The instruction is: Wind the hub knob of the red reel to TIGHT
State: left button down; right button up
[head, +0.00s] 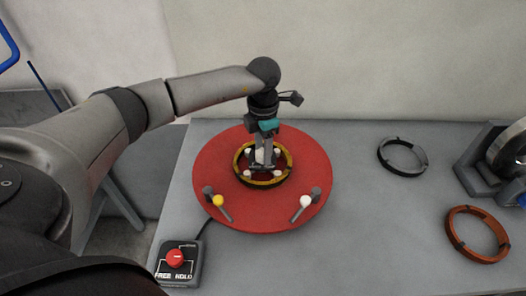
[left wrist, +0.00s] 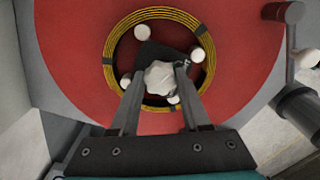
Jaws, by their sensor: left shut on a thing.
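The red reel (head: 211,157) is a flat red disc lying on the grey table, and it fills much of the left wrist view (left wrist: 75,55). A yellow coil (head: 239,168) with dark ties lies around its middle, with white pegs inside the ring. The pale hub knob (left wrist: 161,80) is at the centre, partly hidden by my fingers. My left gripper (head: 262,164) points straight down over the hub, its fingers on either side of the knob and shut on it. Any TIGHT mark is not readable. My right gripper is not in view.
A control box (head: 165,268) with a red knob (head: 175,257) and FREE and HOLD labels stands at the front left. Yellow-tipped and white-tipped levers (head: 305,201) sit on the reel's front. A grey ring (head: 421,153), a copper coil (head: 462,250) and a machine lie right.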

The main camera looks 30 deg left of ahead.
pick_arm(q)
jog(key=shift+m+b, duration=0.3)
jog(key=shift+m, duration=0.7)
jog(key=shift+r, duration=0.1)
jog(key=shift+c, duration=1.9)
grip_release()
notch_tip(320, 180, up, 15)
